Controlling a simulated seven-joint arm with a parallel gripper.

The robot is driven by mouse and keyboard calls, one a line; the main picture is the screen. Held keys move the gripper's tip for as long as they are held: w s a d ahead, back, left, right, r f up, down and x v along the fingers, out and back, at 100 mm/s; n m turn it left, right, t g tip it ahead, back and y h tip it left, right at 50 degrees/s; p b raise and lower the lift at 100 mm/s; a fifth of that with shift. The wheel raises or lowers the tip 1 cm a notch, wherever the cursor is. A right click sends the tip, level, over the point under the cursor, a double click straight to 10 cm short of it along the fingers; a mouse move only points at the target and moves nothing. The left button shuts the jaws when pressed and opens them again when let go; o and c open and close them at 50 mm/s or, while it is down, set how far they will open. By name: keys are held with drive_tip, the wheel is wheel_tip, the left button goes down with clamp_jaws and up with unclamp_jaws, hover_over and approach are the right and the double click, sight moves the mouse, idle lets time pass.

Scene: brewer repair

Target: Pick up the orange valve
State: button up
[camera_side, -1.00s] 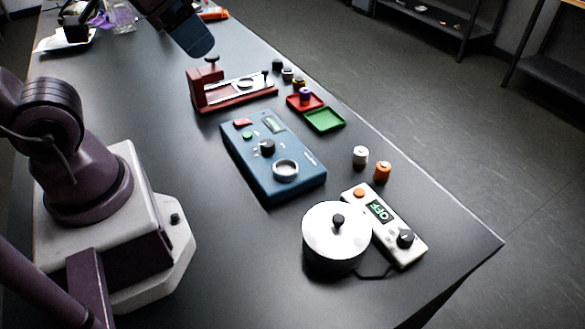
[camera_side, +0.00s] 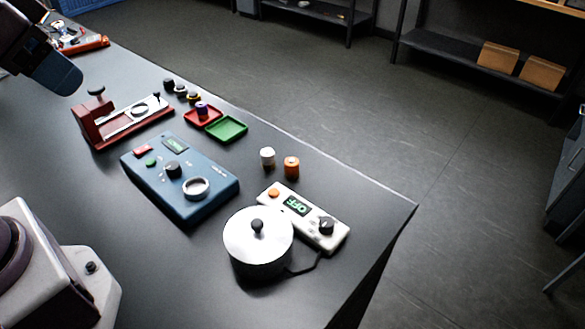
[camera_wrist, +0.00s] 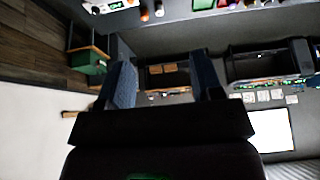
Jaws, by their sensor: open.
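The orange valve (camera_side: 291,167) looks to be the small orange cylinder that stands upright near the table's right edge. A white cylinder (camera_side: 268,157) stands just left of it, a little apart. My gripper's blue fingers show in the wrist view (camera_wrist: 166,82), spread apart with nothing between them. In the side view, the dark blue end of my gripper (camera_side: 60,76) is at the upper left, above the table and far from the orange cylinder.
Near the cylinder are a white control panel (camera_side: 312,222), a silver pot (camera_side: 258,247) and a blue box (camera_side: 177,185). Green (camera_side: 228,129) and red (camera_side: 194,118) trays and a red stand (camera_side: 98,125) lie further back. The front right table corner is bare.

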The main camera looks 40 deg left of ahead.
drive_tip(key=shift+o, duration=0.5)
drive_tip(key=m+g+y, duration=0.3)
drive_tip(key=m+g, duration=0.1)
drive_tip(key=m, duration=1.8)
approach(292, 161)
drive_tip(key=x, duration=1)
drive_tip(key=shift+f, duration=0.3)
drive_tip(key=c, duration=1.1)
